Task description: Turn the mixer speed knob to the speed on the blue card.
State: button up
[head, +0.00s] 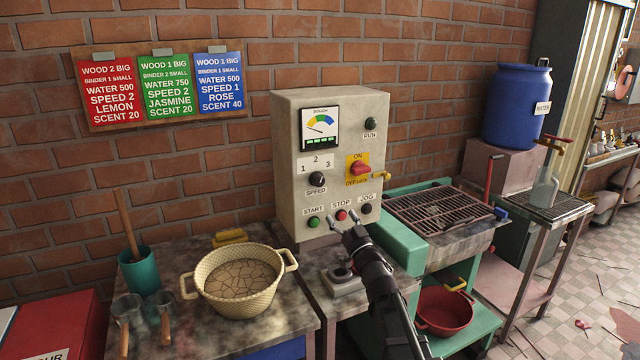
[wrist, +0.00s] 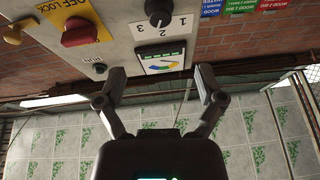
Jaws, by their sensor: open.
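The black speed knob (head: 317,180) is on the front of the grey control box (head: 287,140), below the printed numbers 1, 2 and 3. It also shows at the top edge of the wrist view (wrist: 158,11); I cannot tell surely which number it points to. The blue card (head: 220,82) is the rightmost of three on the wall and reads SPEED 1, with ROSE and SCENT 40. My gripper (head: 345,219) is open and empty, in front of the box's lower part, below and right of the knob. In the wrist view my fingers (wrist: 162,78) are spread apart, away from the knob.
The red on/off switch (head: 360,169) on its yellow plate is right of the knob. Start (head: 314,222), stop (head: 342,215) and jog (head: 366,208) buttons are below. A basket of cracked dough (head: 240,280) is left of the box. A green-framed grill (head: 440,205) is right.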

aim_at(321, 183)
jog(key=shift+w, duration=0.1)
jog(key=p+x, duration=0.5)
jog(key=x, duration=0.8)
jog(key=shift+w+a+r, duration=0.1)
jog(key=shift+w+r, duration=0.05)
jog(key=shift+w, duration=0.15)
jog(key=c, duration=1.1)
